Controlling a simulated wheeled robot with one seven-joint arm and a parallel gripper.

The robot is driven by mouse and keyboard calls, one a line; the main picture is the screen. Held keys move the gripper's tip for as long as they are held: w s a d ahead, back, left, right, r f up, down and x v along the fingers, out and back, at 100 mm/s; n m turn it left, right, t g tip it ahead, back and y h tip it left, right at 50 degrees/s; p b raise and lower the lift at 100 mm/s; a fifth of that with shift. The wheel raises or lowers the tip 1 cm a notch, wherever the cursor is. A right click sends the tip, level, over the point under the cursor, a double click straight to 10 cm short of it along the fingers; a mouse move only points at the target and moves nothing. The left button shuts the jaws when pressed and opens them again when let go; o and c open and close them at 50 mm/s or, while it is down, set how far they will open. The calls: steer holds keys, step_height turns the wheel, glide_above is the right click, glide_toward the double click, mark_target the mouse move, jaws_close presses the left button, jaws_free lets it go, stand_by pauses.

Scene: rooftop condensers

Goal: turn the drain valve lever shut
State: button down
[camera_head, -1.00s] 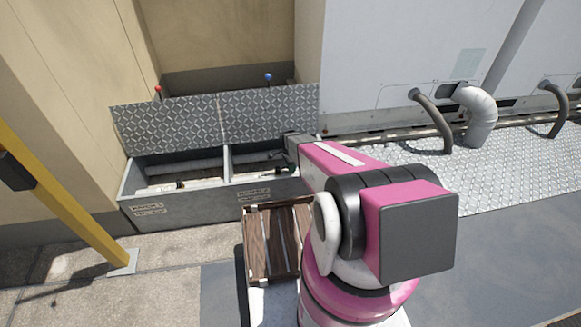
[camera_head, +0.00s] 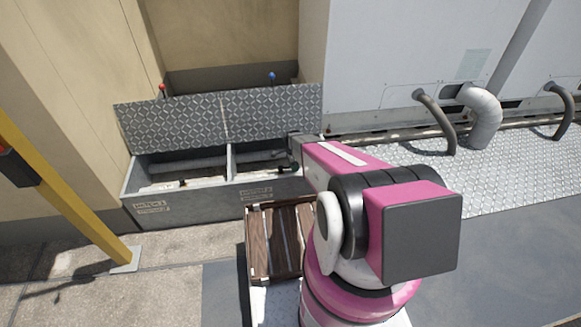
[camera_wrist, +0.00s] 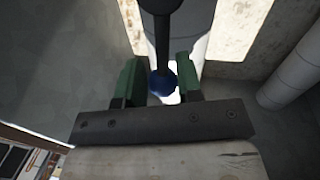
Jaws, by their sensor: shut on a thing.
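In the wrist view a dark lever rod (camera_wrist: 162,42) with a blue ball knob (camera_wrist: 163,84) comes down from a round dark hub at the top edge. My gripper (camera_wrist: 159,72) has its green fingers on either side of the lever end and is shut on it. The contact faces are partly shadowed. In the head view my gripper (camera_head: 291,161) reaches into the right compartment of an open grey trench box (camera_head: 200,205). My arm hides most of the lever there. The valve body is not clearly seen.
A raised checker-plate lid (camera_head: 218,117) stands behind the box, with red (camera_head: 163,88) and blue (camera_head: 271,76) knobs above its edge. A divider (camera_head: 229,161) splits the box. A pale pipe (camera_wrist: 295,75) runs right of my gripper. A yellow post (camera_head: 70,205) stands left.

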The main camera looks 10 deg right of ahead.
steer(key=s+m, duration=0.2)
steer(key=m, duration=0.1)
steer(key=shift+s+a+y, duration=0.3)
steer(key=shift+s+a, duration=0.05)
steer(key=shift+s, duration=0.05)
steer(key=shift+s+a+m, duration=0.15)
steer(key=shift+s+m, duration=0.35)
steer(key=shift+m, duration=0.25)
steer(key=shift+s+a+m, duration=0.15)
steer(key=shift+s+m, duration=0.3)
steer(key=shift+m, duration=0.3)
steer(key=shift+s, duration=0.1)
steer(key=c, duration=0.8)
jaws_free()
steer(key=shift+a+y, duration=0.1)
steer(key=shift+y, duration=0.2)
steer(key=v, duration=0.3)
steer(key=a+v, duration=0.1)
steer(key=v, duration=0.6)
steer(key=shift+a+r, duration=0.35)
steer(key=shift+r, duration=0.05)
